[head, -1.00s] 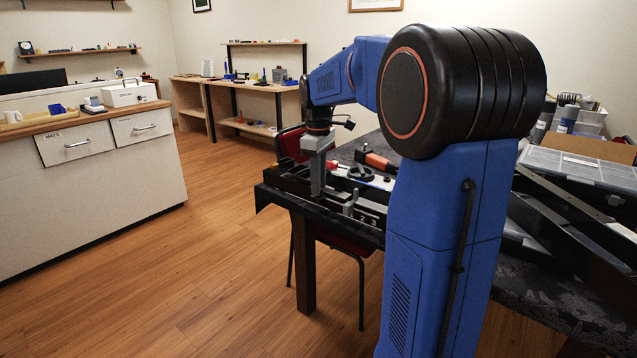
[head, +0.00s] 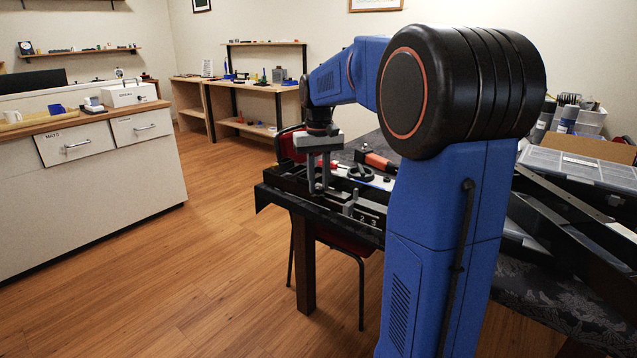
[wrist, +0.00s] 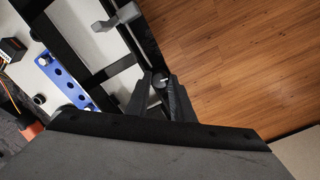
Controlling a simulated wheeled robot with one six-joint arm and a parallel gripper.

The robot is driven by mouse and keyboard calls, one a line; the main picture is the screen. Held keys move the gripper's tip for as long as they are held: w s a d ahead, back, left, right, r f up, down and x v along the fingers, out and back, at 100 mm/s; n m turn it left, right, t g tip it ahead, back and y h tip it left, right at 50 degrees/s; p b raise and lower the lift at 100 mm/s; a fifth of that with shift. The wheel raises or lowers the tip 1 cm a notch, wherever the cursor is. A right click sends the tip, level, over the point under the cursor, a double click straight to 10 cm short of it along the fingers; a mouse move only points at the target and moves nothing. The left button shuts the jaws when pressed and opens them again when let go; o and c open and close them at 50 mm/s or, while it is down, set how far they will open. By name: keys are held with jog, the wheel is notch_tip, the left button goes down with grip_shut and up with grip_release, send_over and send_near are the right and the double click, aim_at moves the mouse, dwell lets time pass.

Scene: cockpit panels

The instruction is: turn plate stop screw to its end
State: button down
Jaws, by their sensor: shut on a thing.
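The plate stop screw (wrist: 160,81) shows in the wrist view as a small dark round head with a light mark, at the edge of the black frame. My gripper (wrist: 160,92) points down with its two grey fingers on either side of the head and is shut on it. In the head view my gripper (head: 318,187) stands upright over the left end of the black fixture (head: 283,180) on the table. There the screw is too small and too covered by the fingers to make out clearly.
A blue strip with holes (wrist: 68,78) lies beside the black frame in the wrist view. An orange-handled tool (head: 378,161) and a black ring-shaped part (head: 360,173) lie right of my gripper. Open wooden floor (head: 190,270) lies left of the table.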

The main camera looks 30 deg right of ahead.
aim_at(319, 188)
jog(key=shift+m, duration=0.8)
jog(key=c, duration=1.5)
grip_release()
jog(key=shift+c, duration=0.2)
jog(key=shift+r, duration=0.15)
notch_tip(319, 188, up, 17)
jog(key=shift+r, duration=0.1)
